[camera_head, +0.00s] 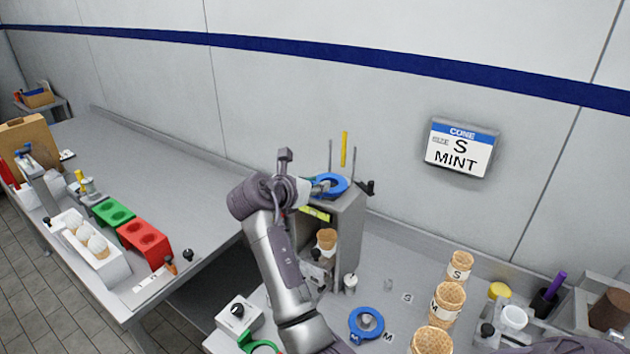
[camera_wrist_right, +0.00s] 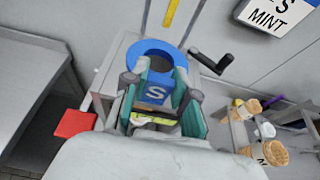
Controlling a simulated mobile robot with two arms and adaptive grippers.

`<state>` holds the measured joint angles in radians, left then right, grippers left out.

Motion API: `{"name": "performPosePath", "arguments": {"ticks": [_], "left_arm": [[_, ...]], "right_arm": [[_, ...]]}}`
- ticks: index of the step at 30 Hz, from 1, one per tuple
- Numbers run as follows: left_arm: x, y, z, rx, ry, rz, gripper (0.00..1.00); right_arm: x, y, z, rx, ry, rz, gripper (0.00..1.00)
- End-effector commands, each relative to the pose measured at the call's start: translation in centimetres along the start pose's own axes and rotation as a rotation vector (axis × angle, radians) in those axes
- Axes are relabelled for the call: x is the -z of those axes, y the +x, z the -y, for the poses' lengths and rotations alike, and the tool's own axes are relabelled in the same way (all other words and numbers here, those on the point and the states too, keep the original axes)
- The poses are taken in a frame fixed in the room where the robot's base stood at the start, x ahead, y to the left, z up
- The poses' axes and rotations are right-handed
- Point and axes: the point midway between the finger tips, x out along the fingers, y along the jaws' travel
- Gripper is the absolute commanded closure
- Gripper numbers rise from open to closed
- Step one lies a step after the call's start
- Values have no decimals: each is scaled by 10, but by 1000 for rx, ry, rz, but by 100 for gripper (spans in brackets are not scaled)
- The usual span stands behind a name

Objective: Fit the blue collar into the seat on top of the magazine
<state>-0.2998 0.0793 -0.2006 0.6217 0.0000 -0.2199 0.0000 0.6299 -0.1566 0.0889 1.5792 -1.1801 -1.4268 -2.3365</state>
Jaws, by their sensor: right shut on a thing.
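The blue collar (camera_wrist_right: 181,62) is a ring with a tab marked S. My right gripper (camera_wrist_right: 160,100) is shut on that tab, with a teal finger on each side of it. In the head view the collar (camera_head: 333,183) is at the top of the grey magazine (camera_head: 347,232), between thin upright rods, and my right gripper (camera_head: 312,187) reaches it from the left. The ring looks roughly level. The seat is hidden under it, and I cannot tell whether the collar rests in it or just above. My left gripper is not in view.
A cone (camera_head: 327,240) hangs at the magazine's front. A black-handled crank (camera_wrist_right: 209,63) sticks out beside the collar. Cone stacks (camera_head: 449,298) stand right. A wall sign (camera_head: 460,148) reads S MINT.

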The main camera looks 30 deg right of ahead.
Motion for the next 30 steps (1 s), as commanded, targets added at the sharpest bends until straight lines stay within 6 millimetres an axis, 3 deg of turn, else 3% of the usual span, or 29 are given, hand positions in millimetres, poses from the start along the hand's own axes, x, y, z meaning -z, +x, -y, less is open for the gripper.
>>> {"name": "performPosePath", "arguments": {"ticks": [8, 9, 14, 24, 30], "left_arm": [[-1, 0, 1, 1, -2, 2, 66], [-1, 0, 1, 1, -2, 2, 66], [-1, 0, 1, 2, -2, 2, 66], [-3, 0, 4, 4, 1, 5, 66], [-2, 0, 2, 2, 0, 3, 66]], "right_arm": [[6, 2, 0, 3, -4, -10, 100], [7, 2, 0, 3, -4, -11, 71], [6, 2, 0, 3, -4, -9, 44], [2, 0, 0, 2, -1, -6, 43], [-23, -10, 0, 0, 4, -3, 43]]}}
